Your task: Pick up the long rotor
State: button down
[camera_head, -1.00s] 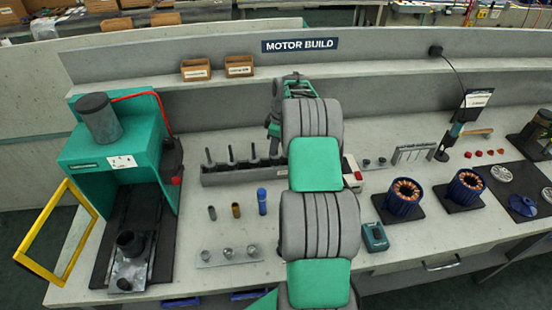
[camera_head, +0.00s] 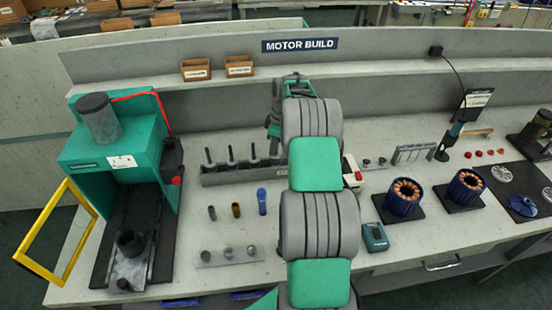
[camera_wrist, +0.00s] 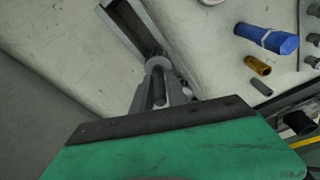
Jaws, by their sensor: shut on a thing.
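My gripper (camera_wrist: 160,98) is shut on a grey rotor (camera_wrist: 158,66), seen from above in the wrist view with its shaft between the fingers. It is at the right part of the long grey rack (camera_head: 225,179). Several dark upright rotors (camera_head: 231,158) stand in a row in that rack in the head view. The held rotor's lower part is hidden, so I cannot tell whether it is still seated. In the head view my arm covers most of the gripper.
A green press (camera_head: 115,160) with a yellow frame (camera_head: 58,232) is at the left. Two copper-wound stators (camera_head: 404,197) (camera_head: 466,187) are at the right.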

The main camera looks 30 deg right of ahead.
jog(key=shift+r, duration=0.2)
jog(key=shift+w+r+b, duration=0.1)
jog(key=shift+r+b, duration=0.1)
jog(key=shift+b, duration=0.1)
notch_tip(320, 180, up, 2)
jog(key=shift+d+r+b, duration=0.1)
jog(key=shift+b, duration=0.65)
jog(key=s+a+r+b, duration=0.4)
jog(key=s+a+r, duration=0.5)
jog(key=s+r, duration=0.1)
jog(key=shift+s, duration=0.5)
jog(key=shift+a+r, duration=0.1)
